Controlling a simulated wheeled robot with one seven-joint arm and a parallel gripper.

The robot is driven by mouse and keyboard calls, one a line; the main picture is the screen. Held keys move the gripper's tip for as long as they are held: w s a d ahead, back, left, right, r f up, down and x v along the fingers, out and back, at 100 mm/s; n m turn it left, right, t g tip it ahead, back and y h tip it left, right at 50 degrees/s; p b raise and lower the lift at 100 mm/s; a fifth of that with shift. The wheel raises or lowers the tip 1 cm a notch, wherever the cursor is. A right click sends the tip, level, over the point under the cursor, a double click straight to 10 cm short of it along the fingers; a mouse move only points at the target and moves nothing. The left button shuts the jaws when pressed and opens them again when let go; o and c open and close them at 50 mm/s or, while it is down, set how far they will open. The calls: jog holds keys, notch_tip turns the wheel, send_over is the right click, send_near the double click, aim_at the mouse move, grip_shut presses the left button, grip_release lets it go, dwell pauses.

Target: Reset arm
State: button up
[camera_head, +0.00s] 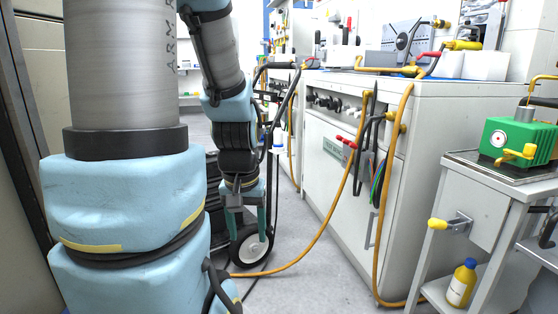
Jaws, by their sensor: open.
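My arm, with pale blue joint covers, fills the left half of the head view and bends down toward the floor. My gripper (246,222) hangs at its end, pointing down, with two teal fingers apart. No object shows between the fingers. A black-tyred wheel with a pale hub (253,247) shows just behind and below the fingertips; I cannot tell how far behind it is. Part of my gripper's wrist is dark and hard to make out.
A long white bench (335,205) with valves and hoses runs along the right. An orange hose (318,232) loops down across the floor. A grey cart (482,181) at right carries a green device (517,146) and a yellow bottle (461,284).

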notch_tip(320, 180, up, 38)
jog(key=p, duration=3.7)
